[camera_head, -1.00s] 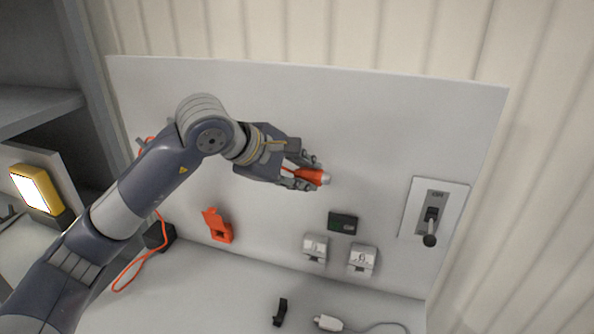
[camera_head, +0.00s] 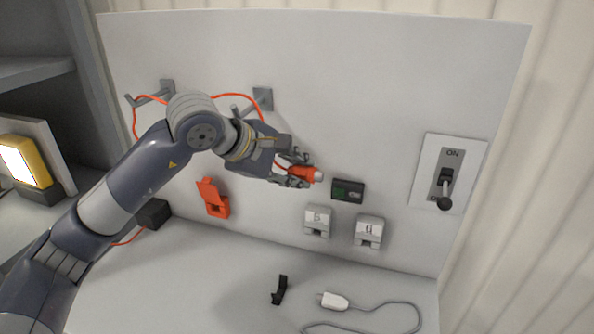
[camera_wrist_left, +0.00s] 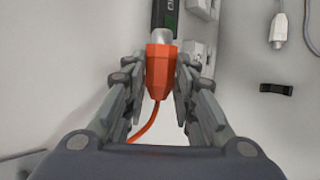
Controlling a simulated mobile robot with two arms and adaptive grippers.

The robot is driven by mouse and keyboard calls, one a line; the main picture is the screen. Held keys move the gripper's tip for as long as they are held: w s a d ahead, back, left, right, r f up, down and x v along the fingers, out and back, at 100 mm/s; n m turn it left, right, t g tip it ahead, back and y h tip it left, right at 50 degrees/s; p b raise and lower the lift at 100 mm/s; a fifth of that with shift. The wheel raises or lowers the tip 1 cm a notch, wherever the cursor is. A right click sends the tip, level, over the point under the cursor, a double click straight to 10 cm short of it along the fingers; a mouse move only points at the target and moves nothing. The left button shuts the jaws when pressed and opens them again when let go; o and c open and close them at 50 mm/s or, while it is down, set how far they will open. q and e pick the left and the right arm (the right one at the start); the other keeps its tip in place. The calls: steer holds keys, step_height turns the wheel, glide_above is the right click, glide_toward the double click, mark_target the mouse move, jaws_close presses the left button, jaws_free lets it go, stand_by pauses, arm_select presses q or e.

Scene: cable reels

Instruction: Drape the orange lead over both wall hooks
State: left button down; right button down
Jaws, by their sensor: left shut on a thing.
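The orange lead (camera_head: 230,96) runs across the left wall hook (camera_head: 148,98) and on to the right wall hook (camera_head: 262,99), with a slack arc between them. From the right hook it drops behind my left gripper (camera_head: 303,174). Whether it rests fully on each peg is hard to tell. My left gripper is shut on the lead's orange plug (camera_head: 309,174), in front of the board and below the right hook. In the left wrist view the plug (camera_wrist_left: 160,72) sits between both fingers, its pale tip pointing away. My right gripper is not in view.
A dark green module (camera_head: 347,191) is just right of the plug. Labelled grey sockets (camera_head: 317,221), an orange flip-cover socket (camera_head: 213,198) and a lever switch (camera_head: 446,182) are on the board. A black clip (camera_head: 280,290) and white plug (camera_head: 335,302) lie on the table.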

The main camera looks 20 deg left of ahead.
arm_select(q)
steer(key=shift+f, duration=0.15)
steer(key=c, duration=1.2)
jaws_free()
steer(key=o, duration=0.5)
steer(key=s+b, duration=0.3)
steer(key=s, duration=0.7)
steer(key=shift+a+b, duration=0.2)
steer(key=shift+b, duration=0.2)
